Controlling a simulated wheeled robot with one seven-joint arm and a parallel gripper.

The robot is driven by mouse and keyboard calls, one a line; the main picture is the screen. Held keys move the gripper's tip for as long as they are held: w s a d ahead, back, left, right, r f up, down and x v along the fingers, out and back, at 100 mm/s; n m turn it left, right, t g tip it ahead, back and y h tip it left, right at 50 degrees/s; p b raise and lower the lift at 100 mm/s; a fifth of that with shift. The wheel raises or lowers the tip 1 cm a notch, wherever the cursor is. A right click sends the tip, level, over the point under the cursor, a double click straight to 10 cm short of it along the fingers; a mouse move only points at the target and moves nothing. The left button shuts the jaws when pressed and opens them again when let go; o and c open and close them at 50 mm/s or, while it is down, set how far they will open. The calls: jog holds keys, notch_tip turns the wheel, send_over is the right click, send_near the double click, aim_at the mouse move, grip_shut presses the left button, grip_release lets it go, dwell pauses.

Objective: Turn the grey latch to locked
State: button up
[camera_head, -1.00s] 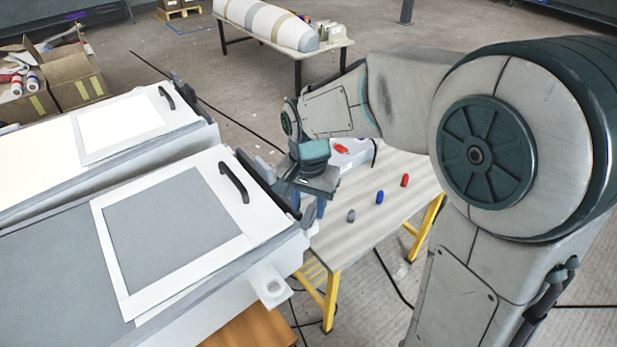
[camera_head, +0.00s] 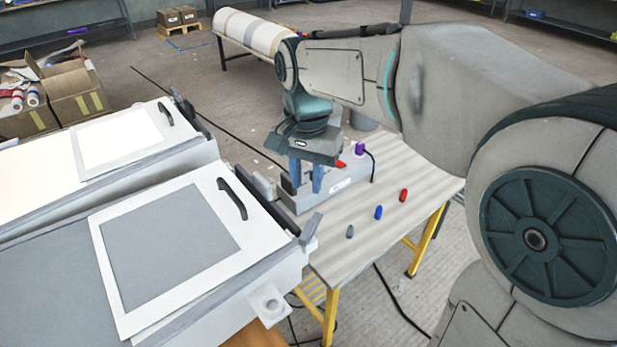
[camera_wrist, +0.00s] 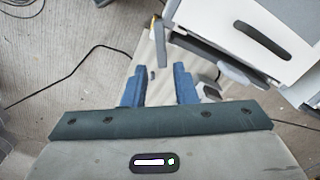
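A grey lever (camera_head: 310,228) sticks up at the near right corner of the closest white mould (camera_head: 285,258); it looks like the latch. A second, paler grey piece (camera_head: 262,186) stands farther along the same edge. I cannot read a locked or unlocked mark on either. My gripper (camera_head: 306,190) points down beside that edge, over the grey box, with its two blue fingers apart and nothing seen between them. The fingers also show spread in the wrist view (camera_wrist: 160,82), where the mould's edge lies to their right.
The grey box (camera_head: 345,184) on the striped table (camera_head: 330,262) carries a red part (camera_head: 340,163) and a purple knob (camera_head: 361,148). Grey (camera_head: 350,231), blue (camera_head: 379,212) and red (camera_head: 403,195) pegs stand in front. A second mould (camera_head: 150,165) lies behind. The table front is mostly clear.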

jog(key=shift+d+f+m, duration=0.25)
jog(key=shift+d+m, duration=0.05)
jog(key=shift+d, duration=0.05)
grip_shut()
jog(key=m+y+p, duration=0.1)
jog(key=m+y, duration=0.5)
jog(key=m, duration=0.3)
send_near(311, 226)
jog(key=s+d, duration=0.3)
jog(key=d+f+m+t+y, duration=0.2)
jog(key=d+f+m+t, duration=0.15)
jog(key=d+m, duration=0.4)
jog(key=w+a+f, duration=0.4)
jog(key=a+f, duration=0.2)
jog(key=a, duration=0.5)
jog(key=shift+w+m, duration=0.2)
jog(key=shift+m, duration=0.25)
jog(key=shift+w+d+p, duration=0.1)
jog(key=shift+p, duration=0.3)
